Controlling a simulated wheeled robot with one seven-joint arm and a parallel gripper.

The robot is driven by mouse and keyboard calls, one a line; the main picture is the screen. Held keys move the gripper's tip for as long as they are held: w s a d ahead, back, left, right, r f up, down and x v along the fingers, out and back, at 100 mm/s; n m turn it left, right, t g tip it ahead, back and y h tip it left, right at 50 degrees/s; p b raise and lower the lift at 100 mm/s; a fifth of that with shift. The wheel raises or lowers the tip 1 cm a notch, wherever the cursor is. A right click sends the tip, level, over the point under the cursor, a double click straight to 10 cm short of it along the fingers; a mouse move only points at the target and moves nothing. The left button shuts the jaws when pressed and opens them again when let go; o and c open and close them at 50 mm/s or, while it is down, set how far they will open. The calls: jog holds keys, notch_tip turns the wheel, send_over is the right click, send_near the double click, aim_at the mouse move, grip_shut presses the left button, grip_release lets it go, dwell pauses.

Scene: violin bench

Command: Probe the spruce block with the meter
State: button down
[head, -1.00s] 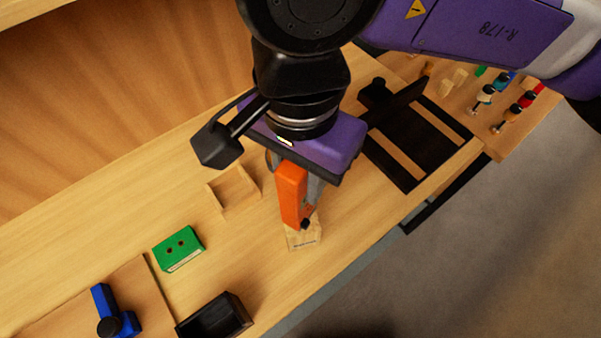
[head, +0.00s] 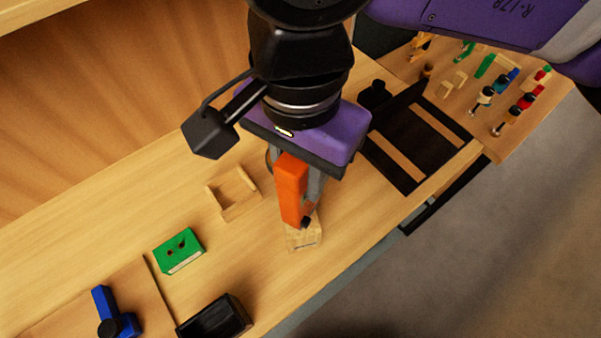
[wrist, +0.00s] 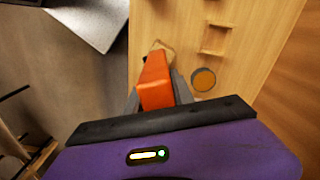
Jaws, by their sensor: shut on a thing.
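The meter (head: 290,190) is an orange, upright body with a dark lower tip. My gripper (head: 308,187) is shut on it, and the meter also shows between the fingers in the wrist view (wrist: 156,82). The spruce block (head: 304,238) is a pale wooden block on the bench, directly below the meter. In the head view the meter's lower end overlaps the block's top; I cannot tell whether its tip touches the wood. In the wrist view only a small part of the block (wrist: 162,46) shows past the meter.
A shallow wooden tray (head: 237,208) lies left of the meter. A green block with two holes (head: 179,251), a black open box (head: 214,320) and a blue tool (head: 113,312) are further left. A dark slatted rack (head: 418,143) stands right. The bench's front edge is close to the block.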

aim_at(290, 173)
jog(key=shift+r+p, duration=0.5)
jog(key=shift+r, duration=1.5)
